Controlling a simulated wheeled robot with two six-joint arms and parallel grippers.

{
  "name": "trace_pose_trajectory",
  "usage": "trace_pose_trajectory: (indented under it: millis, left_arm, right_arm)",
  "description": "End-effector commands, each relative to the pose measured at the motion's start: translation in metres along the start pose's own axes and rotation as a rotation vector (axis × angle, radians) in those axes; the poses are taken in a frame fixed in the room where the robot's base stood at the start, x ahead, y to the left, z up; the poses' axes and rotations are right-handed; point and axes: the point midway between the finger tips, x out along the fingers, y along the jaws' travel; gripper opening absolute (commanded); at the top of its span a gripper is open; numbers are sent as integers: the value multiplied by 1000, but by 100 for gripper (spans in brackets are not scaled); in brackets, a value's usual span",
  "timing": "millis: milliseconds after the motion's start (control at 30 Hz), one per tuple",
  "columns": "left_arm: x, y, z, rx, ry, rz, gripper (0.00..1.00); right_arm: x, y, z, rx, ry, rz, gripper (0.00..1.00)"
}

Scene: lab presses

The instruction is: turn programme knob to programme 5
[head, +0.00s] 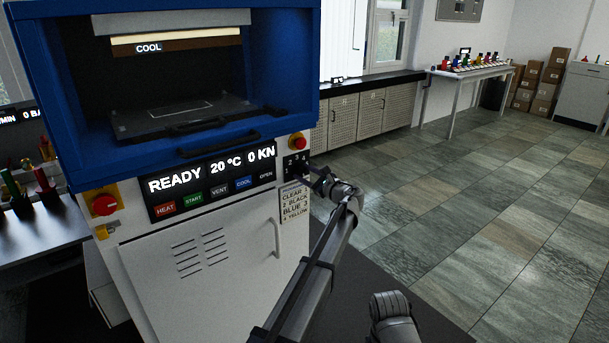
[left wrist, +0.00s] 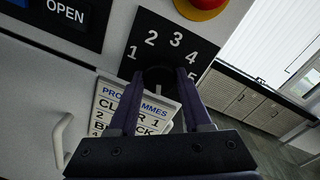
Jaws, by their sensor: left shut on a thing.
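The programme knob (left wrist: 159,75) is a dark round knob on a black dial plate (left wrist: 146,22) with white numbers 1 to 5 around it. My left gripper (left wrist: 160,88) is shut on the knob, with one finger on each side. The fingers cover part of the knob, and I cannot tell which number it points to. In the head view, my left gripper (head: 316,178) reaches the dial plate (head: 296,160) at the right of the press front. A programme card (head: 294,204) hangs below the dial.
A red emergency button (head: 298,141) sits just above the dial. A door handle (head: 275,238) stands out below left. The tiled floor (head: 450,200) to the right is clear.

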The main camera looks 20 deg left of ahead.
Motion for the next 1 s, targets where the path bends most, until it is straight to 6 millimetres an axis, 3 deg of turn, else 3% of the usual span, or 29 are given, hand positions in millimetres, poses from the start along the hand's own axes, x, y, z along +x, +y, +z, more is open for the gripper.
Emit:
trace_pose_trajectory:
  millis: [567,600,833,1000]
  left_arm:
    - [-1,2,-1,29,1,4,0]
    - [-1,2,-1,29,1,4,51]
    - [-1,1,0,29,0,2,77]
    - [0,1,0,29,-1,1,79]
  right_arm:
    - [1,0,0,0,0,0,0]
    - [1,0,0,0,0,0,0]
    - [1,0,0,0,0,0,0]
    - [0,0,0,0,0,0,0]
